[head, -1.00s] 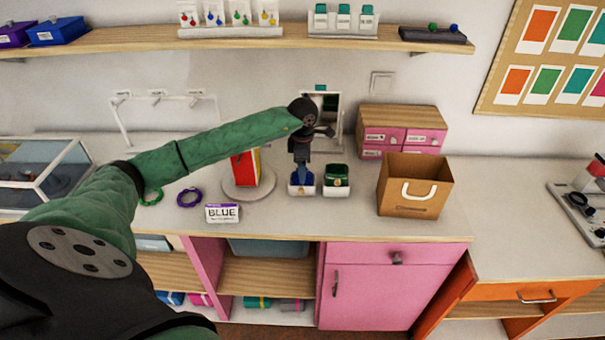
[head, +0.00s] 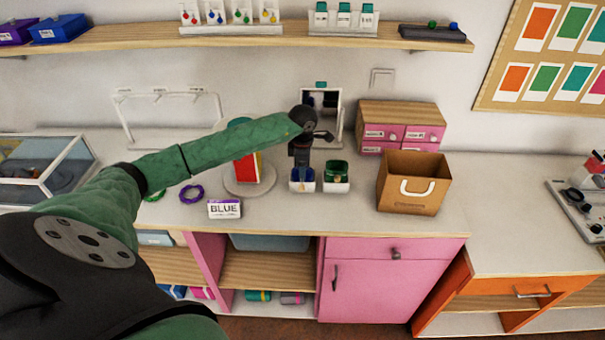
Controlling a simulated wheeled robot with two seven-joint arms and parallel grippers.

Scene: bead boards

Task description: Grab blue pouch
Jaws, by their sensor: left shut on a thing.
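The blue pouch (head: 302,186) stands in a small white holder on the counter, left of a green pouch (head: 336,174) in a similar holder. My left gripper (head: 301,168) points down at the blue pouch from above and is shut on it. The gripper hides the pouch's upper part. The pouch still appears to be at its holder. A card reading "BLUE" (head: 224,209) stands at the counter's front, to the left. My right gripper is not in view.
A brown paper bag (head: 412,184) with a white handle stands to the right. Pink drawers (head: 402,132) and a small mirror (head: 333,98) are behind. A round display stand (head: 250,189) is close on the left.

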